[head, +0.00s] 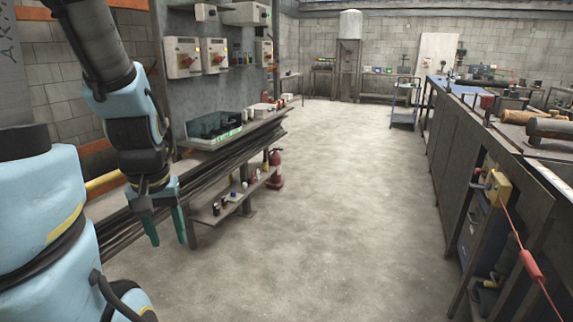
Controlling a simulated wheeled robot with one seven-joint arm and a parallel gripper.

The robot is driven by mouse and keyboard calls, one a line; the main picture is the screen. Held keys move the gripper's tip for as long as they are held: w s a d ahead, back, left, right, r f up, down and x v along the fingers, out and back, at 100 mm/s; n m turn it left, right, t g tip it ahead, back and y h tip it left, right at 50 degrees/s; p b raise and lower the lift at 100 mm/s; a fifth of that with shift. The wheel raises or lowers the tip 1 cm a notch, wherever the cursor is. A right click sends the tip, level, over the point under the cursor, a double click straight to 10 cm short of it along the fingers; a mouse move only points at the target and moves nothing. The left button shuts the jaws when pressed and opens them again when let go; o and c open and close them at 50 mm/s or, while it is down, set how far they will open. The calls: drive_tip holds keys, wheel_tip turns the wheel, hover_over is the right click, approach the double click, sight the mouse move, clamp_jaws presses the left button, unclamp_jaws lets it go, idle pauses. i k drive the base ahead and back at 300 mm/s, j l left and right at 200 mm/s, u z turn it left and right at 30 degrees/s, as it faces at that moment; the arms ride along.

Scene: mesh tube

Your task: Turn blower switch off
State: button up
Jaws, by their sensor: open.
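Several light switch boxes are fixed to the grey panel on the left in the head view. One box (183,57) and its neighbour (214,55) carry red knobs, and another (264,53) hangs further right. I cannot tell which of them is the blower switch, or its setting. My gripper (169,228) hangs at the left, pointing down with its green fingers apart. It is empty, lower in the picture than the boxes and apart from them.
A shelf bench below the panel holds a dark tray (214,126). A red fire extinguisher (275,168) stands on the floor beside it. A long workbench (470,140) lines the right. The concrete floor (320,180) between them is clear.

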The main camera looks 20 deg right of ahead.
sight(478, 171)
drive_tip(key=i+l+z, duration=0.25)
drive_tip(key=z, duration=0.2)
drive_tip(key=i+l+z, duration=0.3)
drive_tip(key=z, duration=0.15)
drive_tip(key=i+l+z, duration=0.1)
drive_tip(key=i+z, duration=0.35)
drive_tip(key=i, duration=0.55)
drive_tip(key=i+l+u, duration=0.1)
drive_tip(key=i, duration=0.4)
drive_tip(key=i+l, duration=0.15)
drive_tip(key=i, duration=0.4)
drive_tip(key=i+l+u, duration=0.1)
drive_tip(key=i+u, duration=0.2)
drive_tip(key=i+l+u, duration=0.3)
drive_tip(key=i, duration=0.25)
